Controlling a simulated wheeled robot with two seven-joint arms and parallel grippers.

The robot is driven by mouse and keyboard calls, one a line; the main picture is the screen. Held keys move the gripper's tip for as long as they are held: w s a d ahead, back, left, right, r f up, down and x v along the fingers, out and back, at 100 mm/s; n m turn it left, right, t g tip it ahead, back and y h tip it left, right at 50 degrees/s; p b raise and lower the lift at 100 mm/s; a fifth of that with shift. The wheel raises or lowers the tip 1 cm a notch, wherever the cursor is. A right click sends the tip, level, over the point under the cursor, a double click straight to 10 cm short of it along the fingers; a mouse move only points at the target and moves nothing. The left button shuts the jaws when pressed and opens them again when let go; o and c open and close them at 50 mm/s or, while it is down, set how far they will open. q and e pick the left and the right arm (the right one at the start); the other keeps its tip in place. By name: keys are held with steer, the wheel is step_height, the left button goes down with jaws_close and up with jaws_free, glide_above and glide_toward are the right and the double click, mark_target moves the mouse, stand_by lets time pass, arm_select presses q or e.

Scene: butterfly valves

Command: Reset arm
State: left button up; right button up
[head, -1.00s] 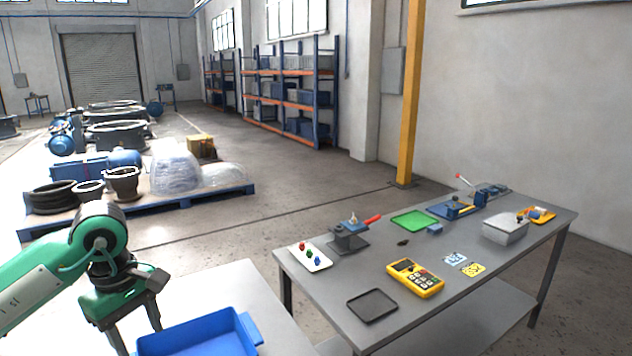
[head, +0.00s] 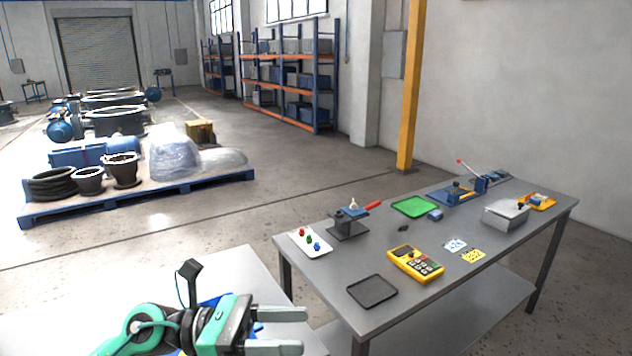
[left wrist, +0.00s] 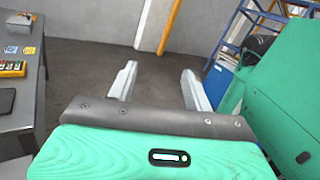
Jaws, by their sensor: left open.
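My left gripper (head: 292,330) is at the bottom of the head view, its two pale fingers pointing right and spread apart. In the left wrist view the same fingers (left wrist: 158,88) stand apart with nothing between them, only grey floor beyond. In the head view the left arm covers most of the blue bin (head: 258,328) on the pale near table (head: 232,277); only small bits of blue show around it. My right gripper is not in view.
The grey workbench (head: 335,290) at right holds a yellow meter (head: 415,264), a black tray (head: 371,291), a white tray with coloured knobs (head: 310,242), a green tray (head: 414,207) and a valve fixture (head: 348,225). A loaded blue pallet (head: 140,200) stands farther left.

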arm_select(q)
steer(key=w+a+r+n+t+y, duration=0.1)
steer(key=w+a+n+t, duration=0.2)
steer(key=n+t, duration=0.75)
steer(key=w+a+n+t+y, duration=0.1)
steer(key=w+a+n+t, duration=0.2)
steer(key=n+t, duration=0.75)
steer(key=a+f+n+g+y, duration=0.2)
steer(key=a+f+n+y, duration=0.3)
steer(key=f+n+y, duration=0.5)
steer(key=a+f+n+g+y, duration=0.2)
steer(key=a+f+n+y, duration=0.5)
steer(key=n, duration=0.5)
steer(key=s+f+n+g, duration=0.8)
steer(key=s+f+g, duration=0.5)
steer(key=s+f, duration=0.8)
step_height(320, 180, down, 30)
steer(key=s+g, duration=0.1)
steer(key=s, duration=0.2)
steer(key=s+a+f, duration=0.2)
steer(key=s+f, duration=0.7)
steer(key=s+a+f+g, duration=0.1)
steer(key=s+a+f, duration=0.1)
steer(key=s+f, duration=0.7)
steer(key=shift+s+f+m, duration=0.15)
steer(key=shift+f+m, duration=0.2)
steer(key=shift+m, duration=0.05)
